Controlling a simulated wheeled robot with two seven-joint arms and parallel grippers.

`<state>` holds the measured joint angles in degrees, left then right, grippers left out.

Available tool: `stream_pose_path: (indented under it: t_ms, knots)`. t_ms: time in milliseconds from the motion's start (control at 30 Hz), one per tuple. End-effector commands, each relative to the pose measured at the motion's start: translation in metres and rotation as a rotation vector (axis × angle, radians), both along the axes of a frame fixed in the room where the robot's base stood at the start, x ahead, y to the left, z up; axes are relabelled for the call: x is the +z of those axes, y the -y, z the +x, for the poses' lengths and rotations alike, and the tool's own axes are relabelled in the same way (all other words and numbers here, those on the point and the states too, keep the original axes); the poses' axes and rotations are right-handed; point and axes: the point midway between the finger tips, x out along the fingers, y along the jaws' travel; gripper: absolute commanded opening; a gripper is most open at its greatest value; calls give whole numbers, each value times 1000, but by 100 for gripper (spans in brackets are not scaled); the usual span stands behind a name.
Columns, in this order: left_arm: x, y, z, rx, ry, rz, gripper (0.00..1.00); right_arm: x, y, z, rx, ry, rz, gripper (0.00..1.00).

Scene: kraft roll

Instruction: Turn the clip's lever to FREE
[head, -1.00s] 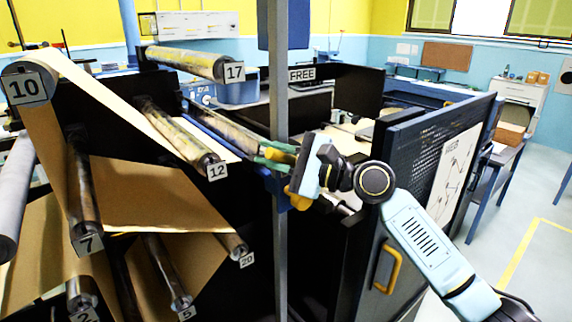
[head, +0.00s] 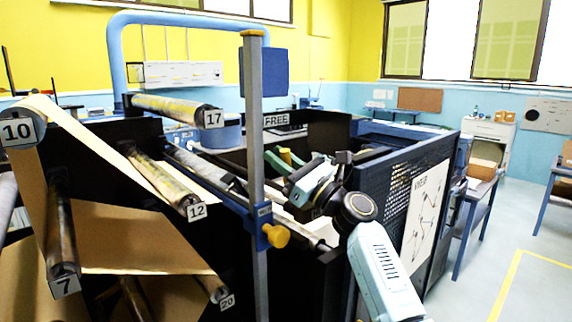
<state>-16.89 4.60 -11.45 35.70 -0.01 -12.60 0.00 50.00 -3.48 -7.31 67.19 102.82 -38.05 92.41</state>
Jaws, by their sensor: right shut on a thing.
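A small FREE label (head: 276,120) stands on the dark machine, right of the upright post (head: 254,120). My right gripper (head: 284,160) is just below and right of that label, its green fingers closed around a small yellow piece (head: 285,155) that looks like the clip's lever. The clip's body is hidden behind the post, gripper and frame. My left gripper is out of view.
The post, with a blue clamp and yellow knob (head: 276,236), stands close in front of my right gripper. Numbered rollers, such as roller 17 (head: 175,108) and roller 12 (head: 165,180), carry brown paper (head: 130,235) at left. A mesh door (head: 400,200) stands open at right.

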Motion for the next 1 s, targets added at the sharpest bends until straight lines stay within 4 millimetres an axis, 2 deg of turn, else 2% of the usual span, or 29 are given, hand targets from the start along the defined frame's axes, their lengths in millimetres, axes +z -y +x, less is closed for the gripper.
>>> stream_pose_path:
  t_ms: [333,867,900,1000]
  knots:
    - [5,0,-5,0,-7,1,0,1,8,10,6,-82,108,0]
    - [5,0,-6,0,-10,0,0,1,10,12,7,-96,126,0]
    - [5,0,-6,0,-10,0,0,1,10,12,7,-96,126,24]
    - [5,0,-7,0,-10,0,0,1,10,12,7,-95,125,37]
